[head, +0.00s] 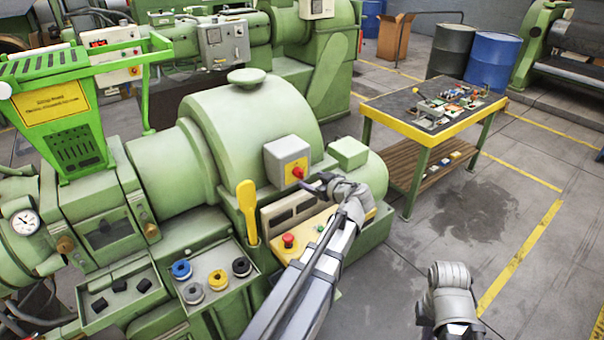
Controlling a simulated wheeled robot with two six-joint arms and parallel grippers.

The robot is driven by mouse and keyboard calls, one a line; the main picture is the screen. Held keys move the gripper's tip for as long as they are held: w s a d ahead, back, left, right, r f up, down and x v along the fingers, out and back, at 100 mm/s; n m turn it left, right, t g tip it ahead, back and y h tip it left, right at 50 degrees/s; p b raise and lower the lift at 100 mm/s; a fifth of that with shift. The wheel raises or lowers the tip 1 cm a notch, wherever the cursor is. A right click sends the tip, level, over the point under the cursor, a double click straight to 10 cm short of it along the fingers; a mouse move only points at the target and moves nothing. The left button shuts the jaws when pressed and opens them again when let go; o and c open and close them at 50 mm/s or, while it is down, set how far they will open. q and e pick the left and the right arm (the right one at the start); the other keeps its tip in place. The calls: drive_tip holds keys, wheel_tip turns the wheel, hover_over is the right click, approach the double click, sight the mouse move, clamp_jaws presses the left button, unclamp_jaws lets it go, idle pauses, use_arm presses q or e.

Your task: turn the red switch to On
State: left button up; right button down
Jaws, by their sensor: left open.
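The red switch (298,172) is a small red knob on a yellow plate, on the front of a grey box (287,158) fixed to the green extruder (245,115). Its markings are too small to read, so I cannot tell its position. My left gripper (312,186) is open, with its dark fingertips just right of and slightly below the knob. I cannot tell whether they touch it. Of my right arm only grey links show at the bottom right; its gripper is not visible.
A yellow lever (247,210) stands to the left. A yellow-edged table (400,122) with small parts stands at right. Blue (493,62) and dark drums stand behind; the right floor is clear.

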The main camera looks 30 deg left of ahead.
sight(302, 174)
use_arm(q)
drive_tip(key=b+x, duration=0.3)
drive_tip(key=x, duration=0.5)
drive_tip(key=shift+r, duration=0.15)
drive_tip(key=shift+c, duration=0.3)
clamp_jaws()
